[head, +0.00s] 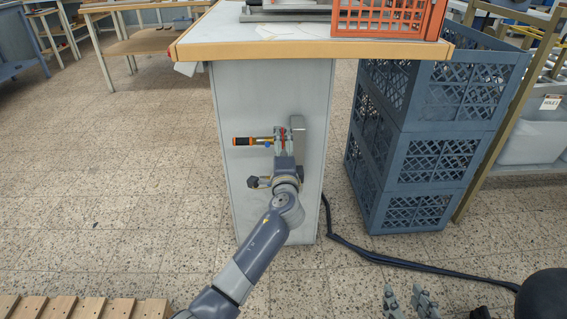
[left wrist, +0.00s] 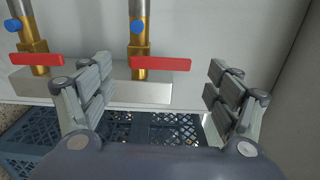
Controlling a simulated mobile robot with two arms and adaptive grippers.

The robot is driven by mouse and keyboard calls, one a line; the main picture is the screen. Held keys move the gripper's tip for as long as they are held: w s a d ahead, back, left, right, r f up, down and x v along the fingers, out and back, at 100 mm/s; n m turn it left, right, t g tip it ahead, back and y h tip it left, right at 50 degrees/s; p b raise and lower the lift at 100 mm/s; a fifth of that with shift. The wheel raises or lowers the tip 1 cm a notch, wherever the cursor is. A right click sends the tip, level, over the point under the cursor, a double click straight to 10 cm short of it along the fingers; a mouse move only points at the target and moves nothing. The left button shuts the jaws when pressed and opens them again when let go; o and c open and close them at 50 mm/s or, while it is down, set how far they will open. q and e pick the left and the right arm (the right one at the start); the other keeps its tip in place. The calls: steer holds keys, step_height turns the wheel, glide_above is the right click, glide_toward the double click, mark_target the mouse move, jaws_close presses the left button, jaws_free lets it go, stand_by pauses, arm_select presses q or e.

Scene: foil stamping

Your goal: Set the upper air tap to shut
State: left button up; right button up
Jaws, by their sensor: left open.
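Two brass air taps with red levers stand side by side on a grey block in the left wrist view, which is turned sideways. The upper tap (left wrist: 139,40) is the right one there; its red lever (left wrist: 160,63) lies across its pipe. The lower tap (left wrist: 36,55) is at the left, its lever also crosswise. In the head view the upper tap (head: 265,140) shows on the cabinet side, partly hidden by my gripper. My left gripper (left wrist: 160,85) is open, its fingers either side of the upper lever, touching nothing clearly. My right gripper (head: 408,300) looks open and empty at the bottom right.
The taps' cabinet (head: 235,90) carries a worktop with an orange crate (head: 388,18). Stacked blue-grey crates (head: 440,125) stand close on the right. A dark hose (head: 365,252) runs over the floor. A slatted wooden piece (head: 85,307) is at the bottom left.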

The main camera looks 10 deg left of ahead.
arm_select(q)
steer(key=v, duration=0.8)
steer(key=shift+s, duration=0.35)
steer(key=shift+d, duration=0.1)
